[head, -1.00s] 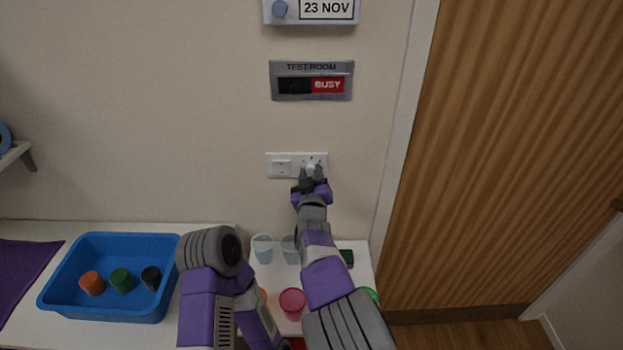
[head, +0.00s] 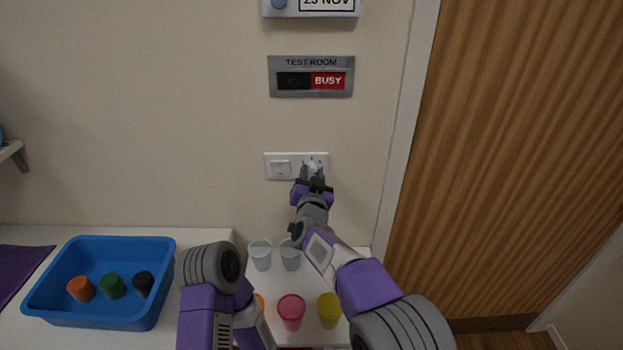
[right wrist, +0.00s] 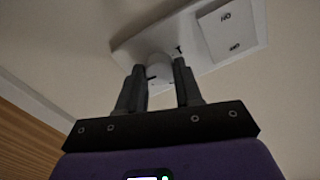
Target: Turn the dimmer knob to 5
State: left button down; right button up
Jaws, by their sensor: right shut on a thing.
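The white dimmer knob (head: 312,166) is on the right half of a white wall plate (head: 297,158), with small marks around it too small to read. My right gripper (head: 312,173) is at the knob from below and in front. In the right wrist view, the two dark fingers of the gripper (right wrist: 157,77) are shut on the sides of the round knob (right wrist: 158,66). They hide part of it, and I cannot tell which number it points to. My left arm shows at the bottom of the head view, but its gripper does not.
A rocker switch (head: 280,169) is on the same plate, left of the knob. A grey BUSY sign (head: 311,77) is above. Below are clear cups (head: 261,254), a red cup (head: 291,310) and a yellow cup (head: 329,309). A blue tray (head: 99,318) is at left.

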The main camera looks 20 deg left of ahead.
dwell(0.3)
jog(key=o, duration=1)
jog(key=shift+o, duration=0.2)
jog(key=v, duration=0.7)
jog(key=shift+s, duration=0.3)
jog(key=shift+d+r, duration=0.1)
